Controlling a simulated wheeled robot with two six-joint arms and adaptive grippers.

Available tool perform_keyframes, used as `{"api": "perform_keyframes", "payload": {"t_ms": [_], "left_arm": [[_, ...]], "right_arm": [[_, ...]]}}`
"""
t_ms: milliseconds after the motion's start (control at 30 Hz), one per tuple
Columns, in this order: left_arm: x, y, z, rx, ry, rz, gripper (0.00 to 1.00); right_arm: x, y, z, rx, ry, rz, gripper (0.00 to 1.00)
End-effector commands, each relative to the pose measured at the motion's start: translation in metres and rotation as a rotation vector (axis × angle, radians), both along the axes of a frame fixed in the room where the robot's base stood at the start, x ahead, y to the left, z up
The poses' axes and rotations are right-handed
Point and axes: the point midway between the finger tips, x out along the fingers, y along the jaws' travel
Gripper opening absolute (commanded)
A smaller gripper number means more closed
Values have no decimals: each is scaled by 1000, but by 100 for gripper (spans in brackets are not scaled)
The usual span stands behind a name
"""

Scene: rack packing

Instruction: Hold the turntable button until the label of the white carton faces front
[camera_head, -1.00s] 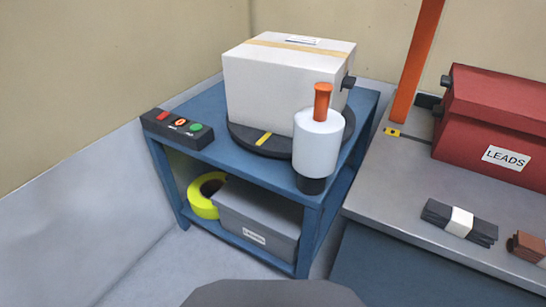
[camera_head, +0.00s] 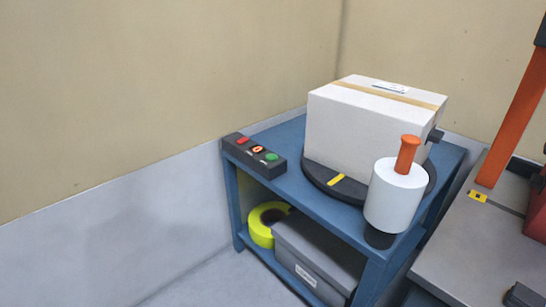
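The white carton (camera_head: 345,130) sits on the black turntable (camera_head: 317,178) on top of a blue cart. A tan tape strip and a small white paper show on its top. The carton faces turned toward me are plain, with no label on them. A yellow mark (camera_head: 337,179) is on the turntable's front rim. The button box (camera_head: 255,156) stands at the cart's left edge with a red, an orange-ringed and a green button (camera_head: 271,156). Neither of my grippers is in view.
A white cylinder with an orange handle (camera_head: 394,195) stands at the cart's front right corner. The lower shelf holds yellow tape (camera_head: 264,225) and a grey bin (camera_head: 310,262). A grey bench (camera_head: 462,250) with an orange post (camera_head: 512,115) is at right.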

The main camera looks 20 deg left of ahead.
Motion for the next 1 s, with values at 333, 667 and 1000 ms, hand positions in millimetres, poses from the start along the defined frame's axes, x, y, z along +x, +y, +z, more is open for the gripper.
{"api": "perform_keyframes", "payload": {"t_ms": [333, 667, 1000], "left_arm": [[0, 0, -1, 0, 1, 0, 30], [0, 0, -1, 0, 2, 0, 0], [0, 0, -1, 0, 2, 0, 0]], "right_arm": [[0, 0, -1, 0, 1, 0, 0], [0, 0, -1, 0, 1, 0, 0], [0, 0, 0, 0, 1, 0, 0]]}}
